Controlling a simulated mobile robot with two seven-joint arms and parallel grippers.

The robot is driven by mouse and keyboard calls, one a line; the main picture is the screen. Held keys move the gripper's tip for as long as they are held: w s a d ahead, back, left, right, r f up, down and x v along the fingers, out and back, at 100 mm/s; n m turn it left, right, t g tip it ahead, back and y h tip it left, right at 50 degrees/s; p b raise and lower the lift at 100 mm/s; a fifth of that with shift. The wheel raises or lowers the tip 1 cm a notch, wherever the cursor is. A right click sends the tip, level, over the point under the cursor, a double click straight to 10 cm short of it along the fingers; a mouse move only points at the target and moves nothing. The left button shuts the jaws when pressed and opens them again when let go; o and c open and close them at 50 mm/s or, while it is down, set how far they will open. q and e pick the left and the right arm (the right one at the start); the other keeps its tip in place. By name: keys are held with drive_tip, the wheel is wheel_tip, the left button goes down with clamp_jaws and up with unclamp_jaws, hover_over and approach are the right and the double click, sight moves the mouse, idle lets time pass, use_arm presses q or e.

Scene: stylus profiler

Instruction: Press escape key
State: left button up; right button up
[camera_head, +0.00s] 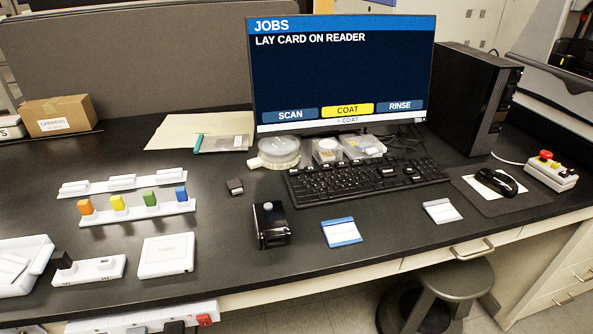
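The black keyboard (365,180) lies on the dark bench in front of the monitor (342,75). Its upper left corner, where an escape key usually sits, shows near the clear round dish (278,152); the key's label is too small to read. The monitor reads "JOBS" and "LAY CARD ON READER", with SCAN, COAT and RINSE below; COAT is highlighted yellow. Neither of my grippers is in view, and nothing covers the keyboard.
A black box-like device (271,225), a blue-edged card (341,232) and a white card (442,211) lie in front of the keyboard. A mouse (496,182) is at right. A white card reader (166,256) and racks with coloured blocks (137,211) stand at left.

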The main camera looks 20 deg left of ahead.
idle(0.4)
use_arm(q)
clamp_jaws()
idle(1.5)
